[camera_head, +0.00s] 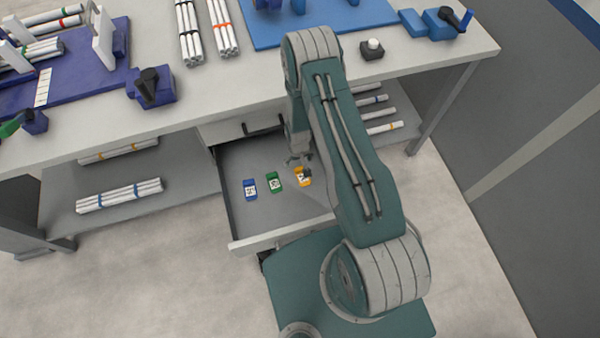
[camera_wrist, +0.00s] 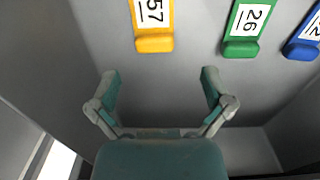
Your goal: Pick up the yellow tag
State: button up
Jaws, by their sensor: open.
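The yellow tag (camera_head: 303,178) lies in the open drawer (camera_head: 250,214), the rightmost of the tags there in the head view. In the wrist view the yellow tag (camera_wrist: 154,42) shows at the top, bearing the number 57 on a white label. My gripper (camera_wrist: 160,76) is open and empty, its two fingers spread just below the yellow tag in that view, apart from it. In the head view my gripper (camera_head: 298,160) is at the drawer near the yellow tag, partly hidden by my arm.
A green tag (camera_head: 274,182) and a blue tag (camera_head: 249,188) lie beside the yellow one. Drawer walls enclose them. The workbench top (camera_head: 270,92) stands above and behind the drawer. White pipes (camera_head: 118,194) lie on the lower shelf.

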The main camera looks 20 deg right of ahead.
aim_at(301, 168)
jog(key=f, duration=0.2)
jog(key=d+f, duration=0.1)
jog(key=f, duration=0.1)
jog(key=shift+s+f, duration=0.15)
jog(key=shift+f, duration=0.1)
jog(key=shift+a+f, duration=0.35)
jog(key=shift+a, duration=0.05)
jog(key=shift+d, duration=0.4)
jog(key=c, duration=1)
